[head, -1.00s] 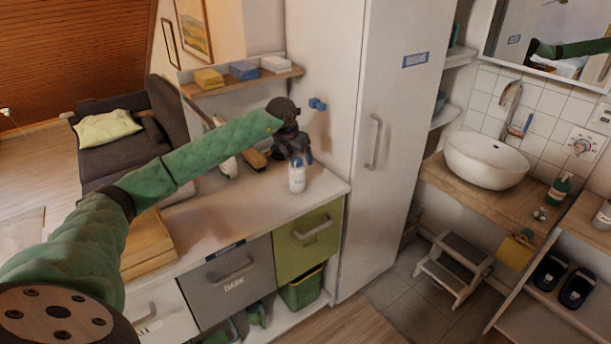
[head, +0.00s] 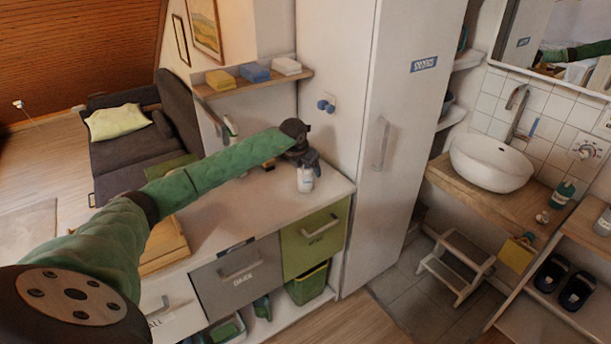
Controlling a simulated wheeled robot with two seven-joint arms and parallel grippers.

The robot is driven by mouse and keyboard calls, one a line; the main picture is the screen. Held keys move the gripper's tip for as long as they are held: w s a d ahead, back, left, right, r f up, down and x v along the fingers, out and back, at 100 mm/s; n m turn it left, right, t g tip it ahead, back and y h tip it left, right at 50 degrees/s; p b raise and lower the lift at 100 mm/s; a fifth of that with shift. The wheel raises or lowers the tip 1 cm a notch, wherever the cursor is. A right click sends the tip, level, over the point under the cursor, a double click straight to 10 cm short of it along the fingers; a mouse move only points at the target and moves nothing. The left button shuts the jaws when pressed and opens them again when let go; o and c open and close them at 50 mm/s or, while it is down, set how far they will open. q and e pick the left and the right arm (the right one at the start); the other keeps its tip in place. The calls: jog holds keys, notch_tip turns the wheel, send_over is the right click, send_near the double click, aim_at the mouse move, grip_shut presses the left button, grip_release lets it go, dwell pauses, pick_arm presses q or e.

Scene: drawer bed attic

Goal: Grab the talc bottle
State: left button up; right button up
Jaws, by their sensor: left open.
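The talc bottle (head: 305,180) is small and white with a bluish mark. It stands upright on the white counter (head: 235,215), near its right end. My left gripper (head: 306,161) is dark and sits at the end of the green-sleeved arm, right at the bottle's top and just behind it. The gripper is open, its fingers pointing down toward the bottle. I cannot tell whether a finger touches the bottle. My right gripper is not in view.
A tall white cabinet (head: 405,130) stands right of the counter. A wall shelf (head: 258,82) with yellow, blue and white blocks hangs above. A wooden tray (head: 165,245) lies on the counter's left. A sink (head: 492,162) and step stool (head: 455,265) are at right.

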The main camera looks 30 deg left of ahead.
pick_arm(q)
jog(key=shift+f, duration=0.1)
jog(key=c, duration=1.1)
